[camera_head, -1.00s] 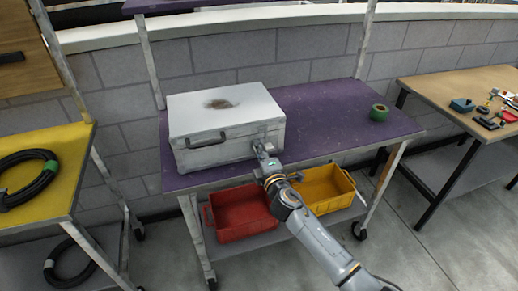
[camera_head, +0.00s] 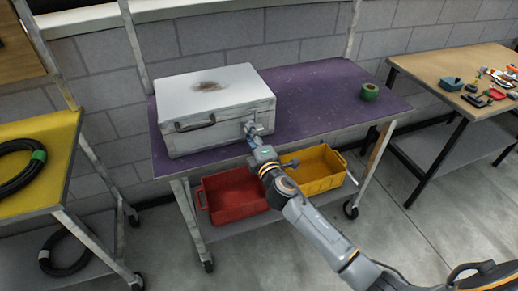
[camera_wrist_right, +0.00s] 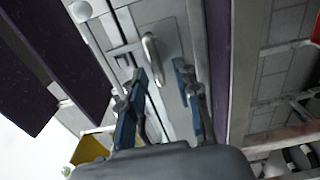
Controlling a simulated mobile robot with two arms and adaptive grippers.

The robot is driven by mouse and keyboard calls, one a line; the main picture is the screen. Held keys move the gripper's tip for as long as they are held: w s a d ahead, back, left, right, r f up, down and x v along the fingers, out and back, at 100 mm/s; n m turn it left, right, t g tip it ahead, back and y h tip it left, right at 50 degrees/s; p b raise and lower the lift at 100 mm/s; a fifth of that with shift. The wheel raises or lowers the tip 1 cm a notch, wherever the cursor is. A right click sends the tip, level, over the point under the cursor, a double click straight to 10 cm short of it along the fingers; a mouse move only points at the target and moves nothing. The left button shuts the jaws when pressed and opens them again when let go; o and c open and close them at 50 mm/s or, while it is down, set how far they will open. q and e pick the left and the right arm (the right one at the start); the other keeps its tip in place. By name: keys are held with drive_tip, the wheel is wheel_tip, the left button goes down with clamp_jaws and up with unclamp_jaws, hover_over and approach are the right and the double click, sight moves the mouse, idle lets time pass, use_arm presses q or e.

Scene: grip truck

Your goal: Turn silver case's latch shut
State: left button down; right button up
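The silver case (camera_head: 190,90) stands closed on the purple bench, with a dark carry handle (camera_head: 195,125) on its front. My right gripper (camera_head: 251,130) is at the right part of the case's front, where it hides the latch area in the head view. In the right wrist view, a silver loop-shaped latch (camera_wrist_right: 151,55) shows on the case's front (camera_wrist_right: 175,35). The two blue-padded fingers of my right gripper (camera_wrist_right: 161,76) are apart, with the latch just ahead, nearer the left finger. I cannot tell whether that finger touches it. My left gripper is out of view.
The purple bench (camera_head: 315,100) is clear right of the case, except for a green tape roll (camera_head: 369,92). A red bin (camera_head: 232,195) and a yellow bin (camera_head: 315,170) sit on the shelf below. A yellow table (camera_head: 40,170) with coiled hose stands left.

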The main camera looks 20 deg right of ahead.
drive_tip(key=s, duration=0.9)
drive_tip(key=shift+s+d, duration=0.2)
drive_tip(key=shift+s, duration=0.15)
drive_tip(key=shift+f, duration=0.1)
drive_tip(key=s+d+f+m+g, duration=0.1)
drive_tip(key=s+f+m+g, duration=0.15)
drive_tip(key=f, duration=0.85)
drive_tip(key=s+d+f+m+g, duration=0.2)
drive_tip(key=f+g, duration=0.1)
drive_tip(key=f, duration=0.8)
drive_tip(key=s+d+f+m+g+h, duration=0.1)
drive_tip(key=s+f+m+g, duration=0.1)
drive_tip(key=s+f, duration=0.45)
drive_tip(key=s+f+m+g, duration=0.2)
drive_tip(key=s+f, duration=0.2)
drive_tip(key=f, duration=0.5)
drive_tip(key=s+f+m+g, duration=0.2)
drive_tip(key=s+f, duration=0.3)
drive_tip(key=s, duration=0.6)
drive_tip(key=s+f+m+g, duration=0.3)
drive_tip(key=s+f, duration=0.3)
drive_tip(key=s, duration=0.5)
drive_tip(key=s+f+m+g, duration=0.2)
drive_tip(key=s+f, duration=0.4)
drive_tip(key=s, duration=0.5)
drive_tip(key=shift+s+d+m, duration=0.15)
drive_tip(key=shift+d+m, duration=0.2)
drive_tip(key=shift+g, duration=0.25)
